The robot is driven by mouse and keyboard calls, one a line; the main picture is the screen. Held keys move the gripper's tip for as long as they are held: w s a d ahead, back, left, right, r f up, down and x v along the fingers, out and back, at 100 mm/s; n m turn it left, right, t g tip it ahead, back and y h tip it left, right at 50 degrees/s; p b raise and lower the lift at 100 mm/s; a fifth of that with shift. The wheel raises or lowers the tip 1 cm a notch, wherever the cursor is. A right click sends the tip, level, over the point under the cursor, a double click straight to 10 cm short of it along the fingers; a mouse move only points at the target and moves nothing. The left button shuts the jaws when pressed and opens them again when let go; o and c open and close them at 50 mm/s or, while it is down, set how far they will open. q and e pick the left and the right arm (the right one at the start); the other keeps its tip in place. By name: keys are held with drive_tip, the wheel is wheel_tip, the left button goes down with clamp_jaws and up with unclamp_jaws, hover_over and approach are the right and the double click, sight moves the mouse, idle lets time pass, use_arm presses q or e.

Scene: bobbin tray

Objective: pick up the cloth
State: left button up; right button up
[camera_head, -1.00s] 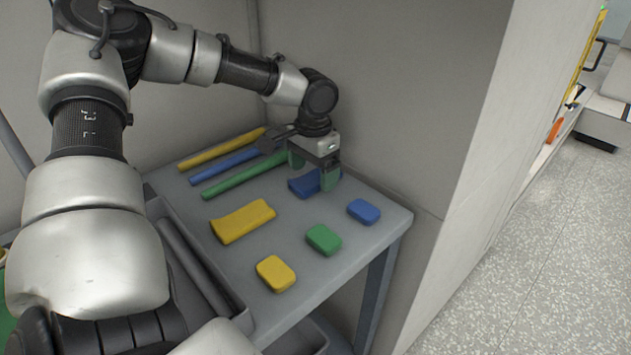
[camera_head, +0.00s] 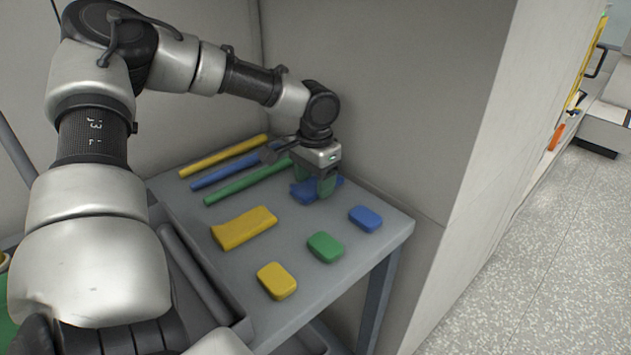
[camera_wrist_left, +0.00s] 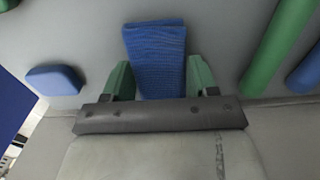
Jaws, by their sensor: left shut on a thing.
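A folded blue cloth (camera_head: 302,194) lies at the back right of the grey cart top. The fingers hide the middle of the cloth in the head view. A folded yellow cloth (camera_head: 244,228) lies nearer, to the left. My right gripper is not in view.
Yellow (camera_head: 222,156), blue (camera_head: 225,174) and green (camera_head: 246,182) rods lie left of the gripper. Blue (camera_head: 365,218), green (camera_head: 325,247) and yellow (camera_head: 276,281) blocks lie in front. A grey wall (camera_head: 390,100) stands close behind the cart.

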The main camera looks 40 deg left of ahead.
sight(315, 180)
use_arm(q)
drive_tip(key=shift+r, duration=0.4)
wheel_tip(315, 180, up, 8)
drive_tip(key=shift+r+p, duration=0.1)
drive_tip(key=shift+p, duration=1)
drive_tip(key=shift+r, duration=0.4)
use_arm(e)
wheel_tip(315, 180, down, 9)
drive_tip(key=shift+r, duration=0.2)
